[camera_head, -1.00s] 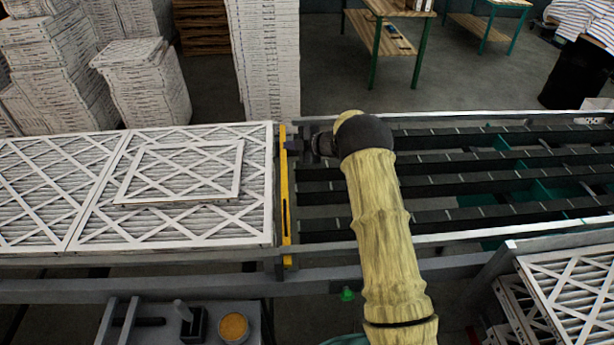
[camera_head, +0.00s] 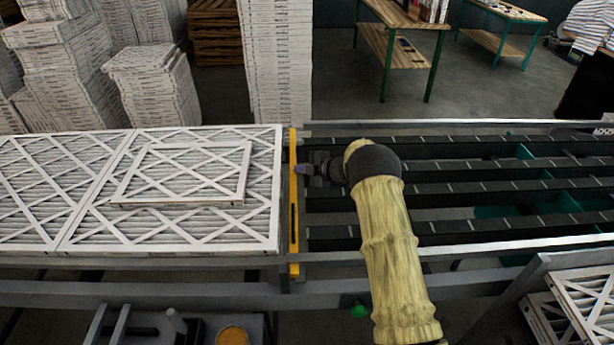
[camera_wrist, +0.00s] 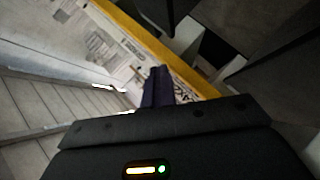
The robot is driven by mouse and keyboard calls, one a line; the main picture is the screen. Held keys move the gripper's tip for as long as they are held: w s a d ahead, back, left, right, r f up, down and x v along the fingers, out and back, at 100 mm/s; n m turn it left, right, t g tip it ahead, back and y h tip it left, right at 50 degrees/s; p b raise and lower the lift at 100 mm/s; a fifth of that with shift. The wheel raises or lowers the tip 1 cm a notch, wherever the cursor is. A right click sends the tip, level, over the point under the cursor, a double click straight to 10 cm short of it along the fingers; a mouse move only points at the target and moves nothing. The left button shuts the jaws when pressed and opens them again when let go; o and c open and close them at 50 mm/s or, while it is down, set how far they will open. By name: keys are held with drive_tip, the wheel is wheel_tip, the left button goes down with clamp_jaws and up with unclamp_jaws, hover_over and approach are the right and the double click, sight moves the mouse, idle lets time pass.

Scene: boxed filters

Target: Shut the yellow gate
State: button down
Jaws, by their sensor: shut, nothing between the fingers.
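The yellow gate (camera_head: 294,235) is a narrow yellow bar across the conveyor, between the filters and the dark rails. In the wrist view its yellow edge (camera_wrist: 150,40) runs diagonally past my fingers. My gripper (camera_head: 299,169) is at the gate's right side, toward its far half. In the wrist view my gripper (camera_wrist: 158,75) is shut, with its fingers together and empty, close beside the yellow edge. I cannot tell whether they touch it. My wrist hides a little of the rails.
Large white filters (camera_head: 190,235) lie left of the gate, with a smaller one (camera_head: 182,175) on top. Dark conveyor rails (camera_head: 480,185) extend right. Stacked filters (camera_head: 275,60) stand behind. A metal side rail (camera_head: 150,290) runs along the front, and more filters (camera_head: 590,300) stand at front right.

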drive_tip(key=shift+s+f, duration=0.15)
drive_tip(key=shift+f, duration=0.15)
drive_tip(key=d+r, duration=0.7)
drive_tip(key=r, duration=0.4)
drive_tip(key=shift+w+r, duration=0.2)
drive_tip(key=shift+r, duration=0.15)
